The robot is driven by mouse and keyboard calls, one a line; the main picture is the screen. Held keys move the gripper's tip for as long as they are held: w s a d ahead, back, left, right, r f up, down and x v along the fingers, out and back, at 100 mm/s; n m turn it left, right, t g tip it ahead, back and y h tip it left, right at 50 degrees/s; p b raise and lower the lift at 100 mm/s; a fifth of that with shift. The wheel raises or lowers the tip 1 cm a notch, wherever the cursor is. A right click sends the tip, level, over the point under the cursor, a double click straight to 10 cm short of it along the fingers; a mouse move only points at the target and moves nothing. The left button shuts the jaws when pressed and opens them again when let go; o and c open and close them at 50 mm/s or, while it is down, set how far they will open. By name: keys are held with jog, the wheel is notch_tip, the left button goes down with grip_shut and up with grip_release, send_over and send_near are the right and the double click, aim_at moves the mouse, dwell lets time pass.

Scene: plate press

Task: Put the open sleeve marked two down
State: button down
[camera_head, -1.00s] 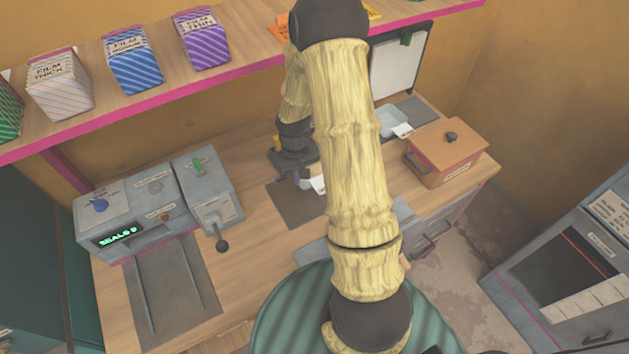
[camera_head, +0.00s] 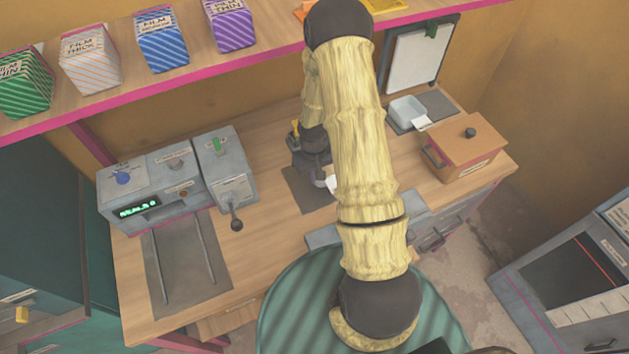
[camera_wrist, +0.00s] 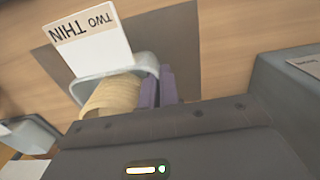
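The open sleeve marked two is a pale grey, dish-like holder (camera_wrist: 117,64) with an upright white card reading "TWO THIN". A ridged tan, rounded thing (camera_wrist: 110,95) shows at its near side; I cannot tell what it is. My gripper (camera_wrist: 159,87) has purple fingers close together at the sleeve's right wall and appears shut on it. The sleeve is over a dark mat (camera_wrist: 190,35); I cannot tell whether it touches. In the head view my gripper (camera_head: 318,172) is above the mat (camera_head: 301,193), and only a white bit of the card (camera_head: 331,184) shows beside my arm.
A grey machine (camera_head: 150,185) with a lever stands left, a railed plate (camera_head: 190,262) before it. Another pale tray (camera_head: 407,112) with a card sits on a back mat. An orange-brown box (camera_head: 466,150) stands right. A shelf (camera_head: 190,75) with film boxes runs above.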

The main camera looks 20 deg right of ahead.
jog(key=shift+f, duration=0.1)
jog(key=shift+f+p, duration=0.6)
jog(key=shift+f, duration=1.35)
jog(key=shift+f, duration=0.2)
jog(key=c, duration=1.6)
grip_release()
jog(key=shift+r, duration=0.1)
jog(key=shift+c, duration=0.2)
